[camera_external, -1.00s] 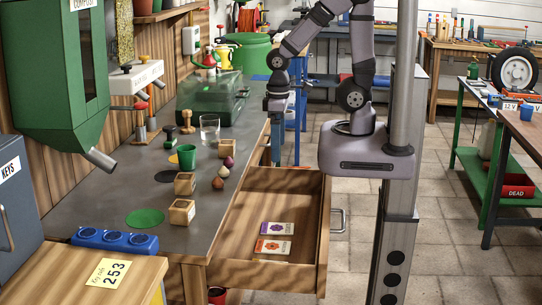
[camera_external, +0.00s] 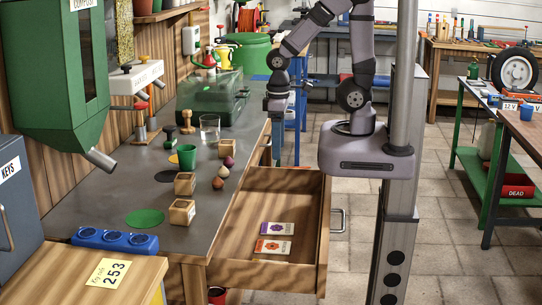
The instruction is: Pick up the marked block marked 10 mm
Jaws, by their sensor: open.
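Three small wooden blocks stand on the grey bench top: a near block (camera_external: 182,212), a middle block (camera_external: 185,184) and a far block (camera_external: 226,148). The near two have pale labels on their faces, too small to read, so I cannot tell which is marked 10 mm. My gripper (camera_external: 277,107) hangs at the far right edge of the bench, beyond and to the right of the blocks. It is open, with nothing seen in it and no block touching it.
Small round bulbs (camera_external: 218,183), a green cup (camera_external: 186,157), a clear glass (camera_external: 210,128) and a wooden stamp (camera_external: 187,122) stand near the blocks. A green clear-lidded box (camera_external: 212,100) is behind. An open drawer (camera_external: 262,207) holds two seed packets (camera_external: 275,228).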

